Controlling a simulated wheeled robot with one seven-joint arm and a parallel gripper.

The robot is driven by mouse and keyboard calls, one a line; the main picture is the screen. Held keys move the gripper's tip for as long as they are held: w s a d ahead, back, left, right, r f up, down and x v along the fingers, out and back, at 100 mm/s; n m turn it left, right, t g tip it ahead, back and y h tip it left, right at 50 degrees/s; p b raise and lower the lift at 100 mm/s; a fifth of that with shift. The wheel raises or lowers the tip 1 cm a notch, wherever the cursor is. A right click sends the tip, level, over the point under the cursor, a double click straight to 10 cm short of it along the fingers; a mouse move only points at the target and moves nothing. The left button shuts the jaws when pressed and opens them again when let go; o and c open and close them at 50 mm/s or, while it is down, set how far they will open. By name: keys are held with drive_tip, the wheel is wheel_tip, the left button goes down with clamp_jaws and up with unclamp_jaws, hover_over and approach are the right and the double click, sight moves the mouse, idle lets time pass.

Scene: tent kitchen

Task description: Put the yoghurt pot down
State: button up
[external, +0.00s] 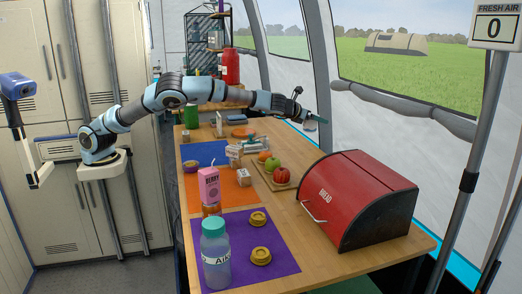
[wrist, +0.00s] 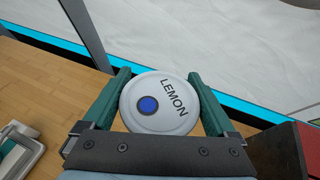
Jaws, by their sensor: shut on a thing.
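The yoghurt pot shows in the wrist view as a round white lid (wrist: 160,103) reading LEMON, with a blue dot. My gripper (wrist: 157,75) has its two green fingers on either side of it and is shut on it. The lid hides the pot's body. In the external view my gripper (external: 314,120) is stretched over the right side of the wooden table (external: 295,222), beyond the fruit and near the tent wall. The pot is small and partly hidden there. I cannot tell its exact height above the table.
A red bread bin (external: 365,192) stands nearer the camera. Fruit sits on a board (external: 263,173) left of my gripper. A purple mat (external: 279,226) carries yellow rings and a bottle (external: 215,262); a pink carton (external: 208,186) stands behind. The table edge (wrist: 75,64) is close to the pot.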

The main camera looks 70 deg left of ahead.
drive_tip(key=s+d+m+h+p, duration=0.1)
drive_tip(key=s+d+m+h, duration=0.1)
drive_tip(key=d, duration=0.6)
drive_tip(key=s+d+m+h+p, duration=0.1)
drive_tip(key=d+m+h, duration=0.3)
drive_tip(key=d, duration=0.5)
drive_tip(key=s+d+m+g+h+p, duration=0.1)
drive_tip(key=s+d+m+h, duration=0.2)
drive_tip(key=d, duration=0.6)
drive_tip(key=shift+s+d+f+m+h, duration=0.15)
drive_tip(key=shift+s+m+h, duration=0.15)
drive_tip(key=shift+s+h, duration=0.45)
drive_tip(key=s+d+f+m+g+h+p, duration=0.1)
drive_tip(key=s+d+m+g+h+p, duration=0.2)
drive_tip(key=s+d, duration=0.65)
drive_tip(key=s+d+f+m+g+h+p, duration=0.1)
drive_tip(key=s+d+m+g+h, duration=0.4)
drive_tip(key=s+d, duration=0.4)
drive_tip(key=shift+m+y, duration=0.3)
drive_tip(key=shift+y, duration=0.35)
drive_tip(key=f, duration=0.3)
drive_tip(key=a+f, duration=0.1)
drive_tip(key=f, duration=0.6)
drive_tip(key=shift+s+a, duration=0.2)
drive_tip(key=shift+s, duration=0.2)
drive_tip(key=shift+f+p, duration=0.6)
drive_tip(key=shift+f, duration=1.65)
drive_tip(key=shift+f, duration=0.15)
